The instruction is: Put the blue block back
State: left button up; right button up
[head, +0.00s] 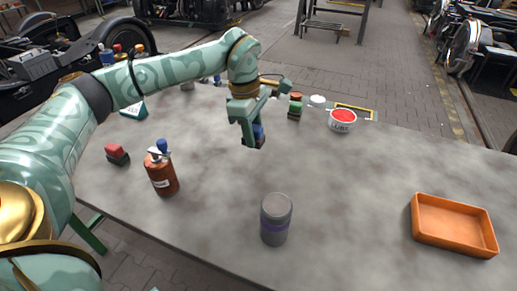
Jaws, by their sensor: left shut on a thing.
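My left gripper (252,139) reaches in from the left and points down over the middle of the grey table (345,185). It is shut on the blue block (259,131), which shows between and just behind the fingers. The block's lower part looks dark, and the fingers hide much of it. I cannot tell whether the block touches the table. My right gripper is out of view.
A red-and-dark block (117,153) and an orange bottle (161,172) stand at left. A grey jar (276,219) is near the front, an orange tray (453,226) at right. Behind are a red-filled bowl (342,120) and a green-and-red block (295,106).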

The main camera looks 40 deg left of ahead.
aim_at(258, 155)
pick_arm(q)
jog(key=shift+w+a+f+b, duration=0.2)
jog(key=shift+w+f, duration=0.25)
jog(key=shift+f, duration=0.15)
jog(key=shift+w+a+f+b, duration=0.2)
jog(key=shift+w+f, duration=0.25)
jog(key=shift+f, duration=0.15)
jog(key=f, duration=0.1)
jog(key=f+b, duration=0.2)
jog(key=f, duration=0.1)
jog(key=shift+w+a, duration=0.1)
jog(key=shift+w, duration=0.15)
jog(key=shift+r, duration=0.2)
jog(key=shift+c, duration=0.4)
jog(key=o, duration=1)
jog(key=shift+f, duration=0.15)
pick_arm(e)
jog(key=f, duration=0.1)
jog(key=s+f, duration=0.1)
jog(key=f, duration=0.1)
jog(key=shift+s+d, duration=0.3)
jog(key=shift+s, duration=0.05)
